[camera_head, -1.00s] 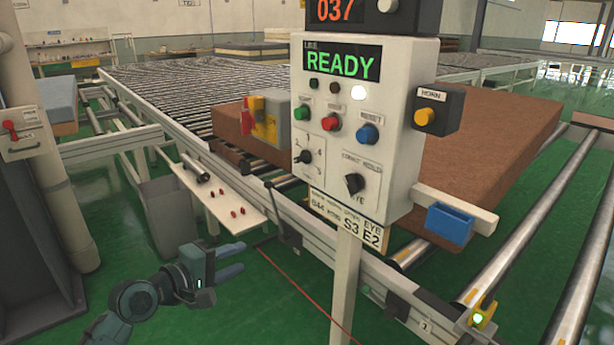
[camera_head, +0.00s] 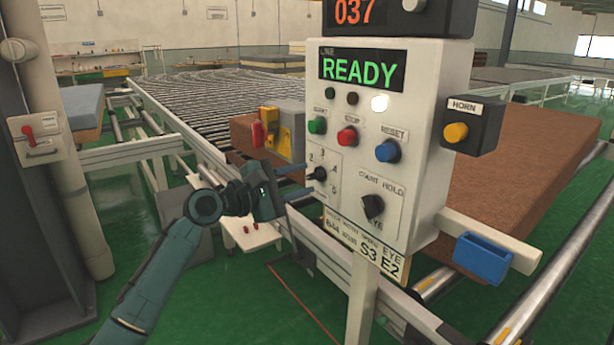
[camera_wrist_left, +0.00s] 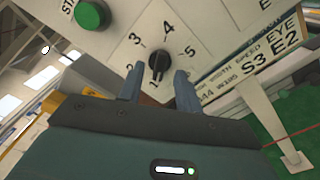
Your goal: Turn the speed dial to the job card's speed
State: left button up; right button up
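In the left wrist view the dial (camera_wrist_left: 158,67) appears to point toward 1. My left gripper (camera_head: 304,186) is open just in front of the dial. In the left wrist view its fingertips (camera_wrist_left: 159,80) stand either side of the knob's lower part, with gaps showing; contact cannot be told. My right gripper is out of view.
The display (camera_head: 362,70) reads READY. A horn box (camera_head: 473,126) juts out at right. A roller conveyor (camera_head: 205,95) runs behind.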

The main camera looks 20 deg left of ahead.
pick_arm(q)
jog(key=shift+x, duration=1.2)
jog(key=shift+c, duration=0.5)
grip_shut()
